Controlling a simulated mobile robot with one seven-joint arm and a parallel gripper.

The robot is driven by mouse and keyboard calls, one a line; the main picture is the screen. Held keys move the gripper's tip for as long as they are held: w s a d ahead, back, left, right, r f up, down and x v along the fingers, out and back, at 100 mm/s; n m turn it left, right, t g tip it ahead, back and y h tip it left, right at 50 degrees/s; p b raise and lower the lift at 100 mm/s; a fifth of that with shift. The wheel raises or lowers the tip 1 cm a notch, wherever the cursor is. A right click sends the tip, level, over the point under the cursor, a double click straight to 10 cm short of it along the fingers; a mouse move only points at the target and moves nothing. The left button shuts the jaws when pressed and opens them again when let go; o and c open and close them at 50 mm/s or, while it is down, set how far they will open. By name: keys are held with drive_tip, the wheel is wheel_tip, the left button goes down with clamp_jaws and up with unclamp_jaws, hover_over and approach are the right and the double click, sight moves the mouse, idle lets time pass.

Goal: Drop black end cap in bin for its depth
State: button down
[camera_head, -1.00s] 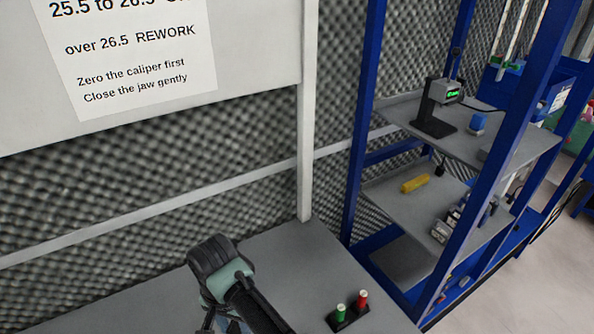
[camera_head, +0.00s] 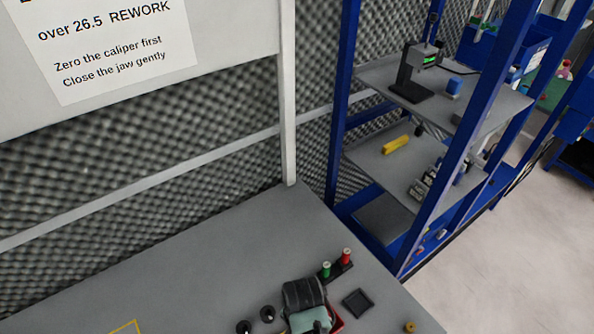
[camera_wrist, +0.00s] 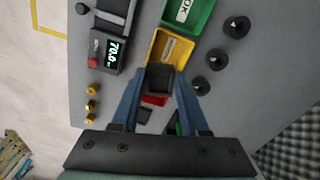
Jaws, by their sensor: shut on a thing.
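In the wrist view, my gripper (camera_wrist: 162,80) is shut on a black, square-looking end cap (camera_wrist: 160,83) between its blue fingers. The cap appears over the line of bins, in front of the near end of the yellow bin (camera_wrist: 163,48) and the red bin (camera_wrist: 154,100). Its height above them cannot be told. A green bin (camera_wrist: 197,14) marked OK adjoins the yellow one. In the head view, my gripper's wrist hides the cap and most bins; a bit of the red bin (camera_head: 338,318) shows beside it.
Several black round pieces (camera_wrist: 217,59) stand right of the bins in the wrist view. A gauge with green digits (camera_wrist: 113,50) and brass pieces (camera_wrist: 92,105) lie left. Red and green cylinders (camera_head: 336,270) and a black square tray (camera_head: 358,303) sit on the grey table (camera_head: 230,260).

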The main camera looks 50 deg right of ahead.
drive_tip(key=shift+f+b, duration=1.55)
drive_tip(key=shift+f, duration=0.4)
drive_tip(key=shift+c, duration=1.7)
unclamp_jaws()
drive_tip(key=shift+r, duration=0.15)
wheel_tip(320, 180, up, 13)
drive_tip(key=shift+b, duration=0.3)
